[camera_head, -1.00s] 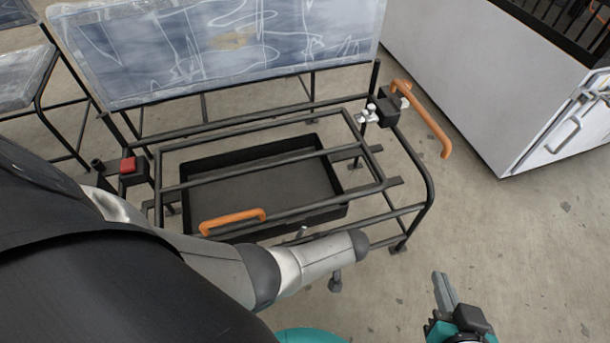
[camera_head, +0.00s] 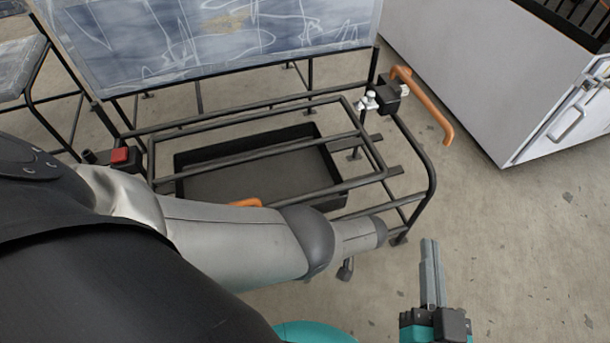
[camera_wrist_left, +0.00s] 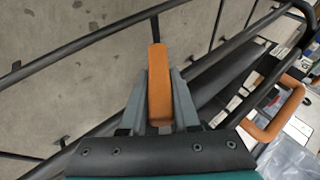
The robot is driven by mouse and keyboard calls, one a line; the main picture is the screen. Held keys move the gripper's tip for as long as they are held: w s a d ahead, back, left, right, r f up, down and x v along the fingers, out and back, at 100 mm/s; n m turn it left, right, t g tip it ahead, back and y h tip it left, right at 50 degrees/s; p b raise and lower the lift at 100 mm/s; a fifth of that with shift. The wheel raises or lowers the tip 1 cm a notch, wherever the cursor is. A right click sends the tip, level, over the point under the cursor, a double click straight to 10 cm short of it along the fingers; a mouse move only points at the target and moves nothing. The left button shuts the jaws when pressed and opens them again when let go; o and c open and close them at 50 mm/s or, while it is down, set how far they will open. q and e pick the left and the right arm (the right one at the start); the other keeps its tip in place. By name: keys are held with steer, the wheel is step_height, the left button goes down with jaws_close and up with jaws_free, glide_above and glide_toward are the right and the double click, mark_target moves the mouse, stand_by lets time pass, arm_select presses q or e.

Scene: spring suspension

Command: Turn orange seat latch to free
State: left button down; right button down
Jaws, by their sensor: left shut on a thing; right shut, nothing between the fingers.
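An orange handle (camera_head: 428,100) is attached to a black block at the right of the black seat frame (camera_head: 432,190). A second orange handle (camera_head: 245,202) at the frame's front is partly covered by my left arm. My left gripper (camera_wrist_left: 160,85) is hidden in the head view. In the left wrist view its grey fingers are shut on an orange bar (camera_wrist_left: 160,90), which I take as the seat latch. An orange loop (camera_wrist_left: 275,115) shows to its right. My right gripper (camera_head: 431,262) is shut and empty, over the floor right of the frame.
A red button (camera_head: 120,155) sits on the frame's left. A black tray (camera_head: 255,185) lies under the frame bars, and a worn blue backrest (camera_head: 210,40) stands behind. A white cabinet (camera_head: 460,70) is at the right. The floor (camera_head: 530,250) at the lower right is clear.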

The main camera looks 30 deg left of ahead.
stand_by(0.4)
arm_select(q)
steer(key=c, duration=0.6)
jaws_free()
steer(key=shift+c, duration=0.2)
steer(key=shift+r, duration=0.1)
